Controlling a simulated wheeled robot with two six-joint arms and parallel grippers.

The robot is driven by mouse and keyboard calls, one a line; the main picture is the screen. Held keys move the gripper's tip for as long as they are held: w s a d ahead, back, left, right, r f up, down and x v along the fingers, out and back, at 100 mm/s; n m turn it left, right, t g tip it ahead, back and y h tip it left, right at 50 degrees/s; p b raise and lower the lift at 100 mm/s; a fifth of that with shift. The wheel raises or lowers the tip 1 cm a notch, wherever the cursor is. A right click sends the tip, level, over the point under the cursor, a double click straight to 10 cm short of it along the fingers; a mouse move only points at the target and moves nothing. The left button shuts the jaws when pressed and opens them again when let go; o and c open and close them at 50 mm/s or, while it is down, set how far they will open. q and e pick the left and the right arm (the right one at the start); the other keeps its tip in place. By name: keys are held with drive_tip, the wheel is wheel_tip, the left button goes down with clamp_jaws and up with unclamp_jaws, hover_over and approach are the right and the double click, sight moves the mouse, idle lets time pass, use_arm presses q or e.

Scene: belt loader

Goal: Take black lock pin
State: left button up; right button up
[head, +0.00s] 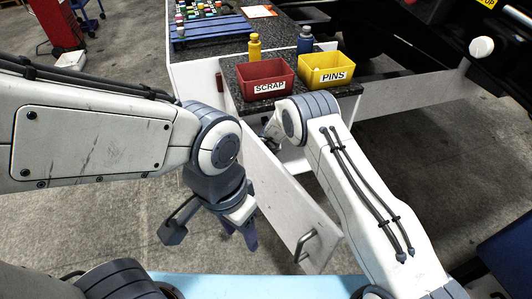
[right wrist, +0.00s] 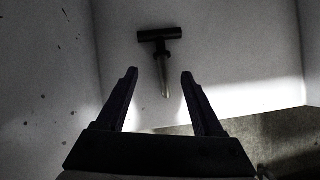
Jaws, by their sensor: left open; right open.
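The black lock pin (right wrist: 160,36) shows in the right wrist view, with a black T-shaped handle and a thin metal shaft pointing toward me. It lies against a pale surface inside a white-walled space. My right gripper (right wrist: 159,73) is open; its two fingers are apart, with the shaft's tip between them in the picture and the handle beyond the fingertips. I cannot tell the exact depth gap. In the head view the pin is hidden, and my right arm reaches to the white cabinet under the counter. My left gripper (head: 239,228) is open and empty, pointing down over the floor.
A white cabinet door (head: 285,200) with a grey handle (head: 305,244) stands open between my arms. On the counter are a red SCRAP bin (head: 267,80), a yellow PINS bin (head: 325,73), a yellow bottle (head: 255,47) and a blue bottle (head: 305,41).

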drive_tip(key=b+x, duration=0.1)
drive_tip(key=x, duration=0.4)
drive_tip(key=shift+d, duration=0.1)
drive_tip(key=shift+r, duration=0.1)
clamp_jaws()
